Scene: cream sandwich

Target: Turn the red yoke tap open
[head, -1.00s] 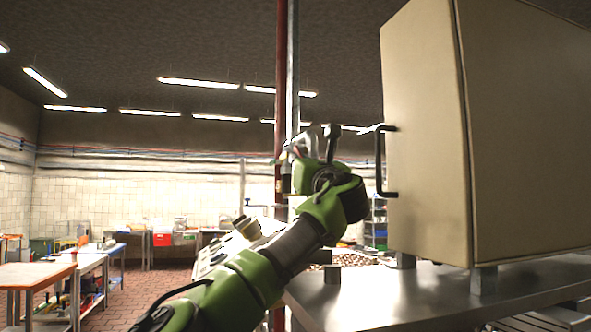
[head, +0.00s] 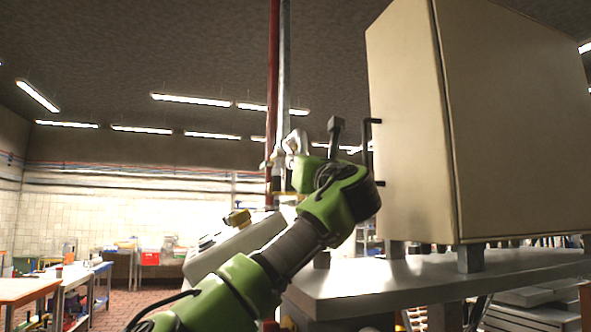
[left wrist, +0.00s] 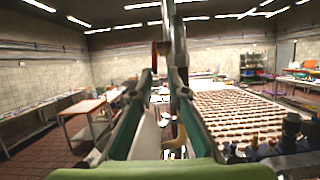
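My left gripper (head: 281,170) is at the end of the green arm, in front of a red upright pipe (head: 272,95) and a grey pipe (head: 285,75) in the head view. In the left wrist view the left gripper (left wrist: 163,84) is open. Its two long fingers stand apart, with nothing clearly held. The grey pipe (left wrist: 177,38) rises just beyond the fingertips, with a short red part beside it. My right gripper is not in view.
A large beige cabinet (head: 409,135) with a black handle (head: 367,150) stands close right of my left arm, on a metal table (head: 420,280). A conveyor with rows of brown pieces (left wrist: 245,115) lies right in the wrist view. Work tables (left wrist: 92,112) stand left.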

